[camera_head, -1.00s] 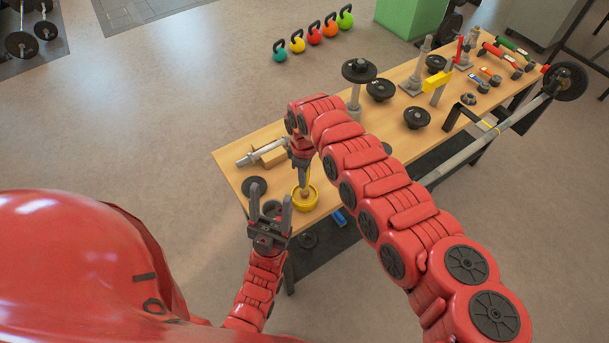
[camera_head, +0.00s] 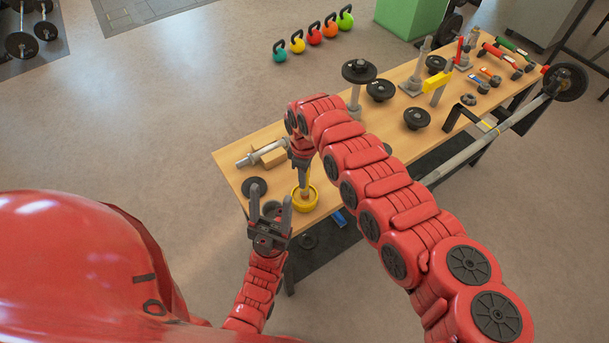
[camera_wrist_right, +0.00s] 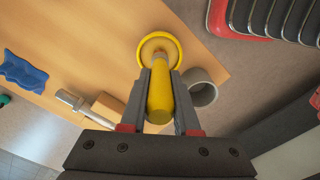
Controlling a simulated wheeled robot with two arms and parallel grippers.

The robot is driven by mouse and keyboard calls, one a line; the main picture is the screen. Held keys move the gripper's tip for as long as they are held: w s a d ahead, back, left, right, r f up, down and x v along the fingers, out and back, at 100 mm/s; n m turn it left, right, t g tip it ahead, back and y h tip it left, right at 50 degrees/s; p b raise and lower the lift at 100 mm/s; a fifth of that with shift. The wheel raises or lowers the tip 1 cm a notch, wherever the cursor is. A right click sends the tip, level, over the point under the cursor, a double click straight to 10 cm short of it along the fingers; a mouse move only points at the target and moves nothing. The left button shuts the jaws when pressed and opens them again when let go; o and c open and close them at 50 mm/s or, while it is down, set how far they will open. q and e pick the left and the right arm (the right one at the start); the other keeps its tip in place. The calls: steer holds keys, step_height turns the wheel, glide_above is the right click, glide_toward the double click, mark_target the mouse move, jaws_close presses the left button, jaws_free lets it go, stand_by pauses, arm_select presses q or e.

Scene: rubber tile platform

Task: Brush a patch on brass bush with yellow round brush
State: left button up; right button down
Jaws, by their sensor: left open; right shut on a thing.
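The yellow round brush has a yellow handle (camera_wrist_right: 160,95) and a pale metal collar. It is held in my right gripper (camera_head: 302,163), whose fingers close on the handle in the right wrist view (camera_wrist_right: 159,98). The brush points down at a short, round, yellow brass-coloured piece, seemingly the brass bush (camera_head: 306,204), near the table's near left end. It also shows in the right wrist view (camera_wrist_right: 145,56). The brush tip is over or inside its rim; contact cannot be told. My left gripper (camera_head: 270,198) is open and empty, fingers up, in front of the table edge.
A grey ring (camera_wrist_right: 203,90) stands beside the bush, partly behind my left fingers in the head view. A metal shaft (camera_head: 248,159) with a wooden block (camera_head: 274,156) and a black disc (camera_head: 254,187) lie nearby. Weights and tools fill the table's far part (camera_head: 385,125).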

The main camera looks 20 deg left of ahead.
step_height(320, 180, up, 4)
steer(key=shift+r+p, duration=0.1)
steer(key=shift+p, duration=0.95)
steer(key=shift+r+p, duration=0.5)
steer(key=shift+r, duration=0.75)
